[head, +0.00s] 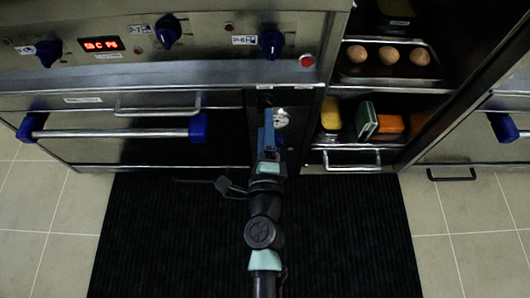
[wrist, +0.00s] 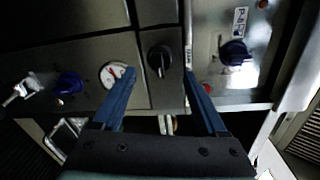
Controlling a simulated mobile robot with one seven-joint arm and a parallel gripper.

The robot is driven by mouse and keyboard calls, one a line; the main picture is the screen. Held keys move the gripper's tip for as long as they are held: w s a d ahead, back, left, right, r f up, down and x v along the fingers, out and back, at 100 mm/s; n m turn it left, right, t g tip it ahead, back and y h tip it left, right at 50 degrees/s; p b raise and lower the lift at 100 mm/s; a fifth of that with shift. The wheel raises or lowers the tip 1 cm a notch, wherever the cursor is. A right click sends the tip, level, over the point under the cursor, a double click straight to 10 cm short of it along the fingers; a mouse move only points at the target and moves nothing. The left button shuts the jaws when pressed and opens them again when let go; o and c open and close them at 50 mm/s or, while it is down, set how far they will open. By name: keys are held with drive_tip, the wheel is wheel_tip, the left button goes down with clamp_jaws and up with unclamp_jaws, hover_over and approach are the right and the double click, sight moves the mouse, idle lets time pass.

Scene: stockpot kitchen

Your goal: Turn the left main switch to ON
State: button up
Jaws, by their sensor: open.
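A black rotary knob (wrist: 160,60) with a pale pointer mark sits on a dark panel in the wrist view. It looks like the main switch, but its ON and OFF marks are too small to read. My gripper (wrist: 160,75) is open, with one blue finger on each side of the knob in the picture. Nothing is between the fingers, and I cannot tell how far they are from the panel. In the head view my gripper (head: 267,127) is in front of the narrow panel right of the oven and partly hides it.
A round gauge (wrist: 113,74) is beside the knob. A blue knob (wrist: 236,52) and a red button (head: 307,61) are on the panel above. Right of my arm, an open shelf holds eggs on a tray (head: 352,72). A dark mat (head: 150,240) covers the floor.

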drive_tip(key=s+b, duration=0.1)
drive_tip(key=s, duration=0.7)
drive_tip(key=shift+r, duration=0.25)
drive_tip(key=w+a+r+n+t+y+p, duration=0.15)
drive_tip(key=r+n, duration=0.35)
drive_tip(key=r, duration=0.8)
drive_tip(key=w+a+r+n+t+y, duration=0.25)
drive_tip(key=r+n, duration=0.25)
drive_tip(key=r, duration=0.7)
drive_tip(key=w+a+r+n+t+y+p, duration=0.1)
drive_tip(key=w+r+n+t, duration=0.3)
drive_tip(key=r, duration=0.9)
drive_tip(key=s+d+r+n+t+h, duration=0.1)
drive_tip(key=s+d+r+n+h, duration=0.15)
drive_tip(key=r, duration=0.45)
drive_tip(key=s+d+r+n+h+p, duration=0.1)
drive_tip(key=s+r+n, duration=0.1)
drive_tip(key=s+r, duration=0.35)
drive_tip(key=s+d+r+n+t+h, duration=0.1)
drive_tip(key=r+n, duration=0.1)
drive_tip(key=r, duration=0.7)
wheel_tip(320, 180, up, 38)
drive_tip(key=p, duration=3.8)
drive_tip(key=shift+s+d, duration=0.2)
drive_tip(key=shift+s, duration=0.05)
